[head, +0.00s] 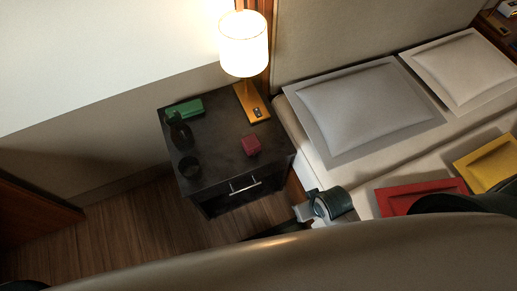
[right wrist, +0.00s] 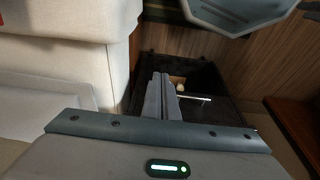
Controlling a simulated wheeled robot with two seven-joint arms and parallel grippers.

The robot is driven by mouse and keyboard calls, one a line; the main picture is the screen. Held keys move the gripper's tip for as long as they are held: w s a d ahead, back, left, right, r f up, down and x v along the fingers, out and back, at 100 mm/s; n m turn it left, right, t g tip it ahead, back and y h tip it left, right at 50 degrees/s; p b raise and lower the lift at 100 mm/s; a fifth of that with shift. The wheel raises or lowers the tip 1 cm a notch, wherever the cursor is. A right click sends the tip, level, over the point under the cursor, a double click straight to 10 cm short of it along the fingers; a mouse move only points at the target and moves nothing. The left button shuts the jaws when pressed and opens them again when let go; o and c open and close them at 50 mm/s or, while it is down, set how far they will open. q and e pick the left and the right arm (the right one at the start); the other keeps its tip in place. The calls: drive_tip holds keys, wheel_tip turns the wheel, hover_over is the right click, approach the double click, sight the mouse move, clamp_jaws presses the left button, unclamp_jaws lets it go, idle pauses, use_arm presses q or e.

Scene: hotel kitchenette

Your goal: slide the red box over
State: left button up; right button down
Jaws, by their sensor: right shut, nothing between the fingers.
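The red box (head: 251,145) is a small dark-red block. It sits on the top of the black nightstand (head: 222,150), near the front right edge. My right gripper (head: 301,212) is in front of the bed's near corner, to the right of and nearer than the box, clearly apart from it. In the right wrist view its fingers (right wrist: 161,90) are together and empty, pointing towards the dark nightstand (right wrist: 205,80). The red box cannot be made out in that view. My left gripper is not in view.
A lit lamp (head: 243,45) stands on a wooden base at the nightstand's back right. A green box (head: 184,109), a dark bottle-like object (head: 180,131) and a dark round cup (head: 189,167) stand on the left. The bed (head: 360,160) with pillows borders the right. The nightstand's middle is clear.

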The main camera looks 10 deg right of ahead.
drive_tip(key=w+a+r+n+g+y, duration=0.1)
drive_tip(key=w+a+r+n+y, duration=0.1)
drive_tip(key=w+a+r, duration=0.6)
drive_tip(key=w+f+g+h, duration=0.1)
drive_tip(key=w+g+h, duration=0.1)
drive_tip(key=w, duration=1)
drive_tip(key=shift+w+a+h, duration=0.2)
drive_tip(key=shift+a+h, duration=0.1)
drive_tip(key=shift+a, duration=0.15)
drive_tip(key=shift+f, duration=0.15)
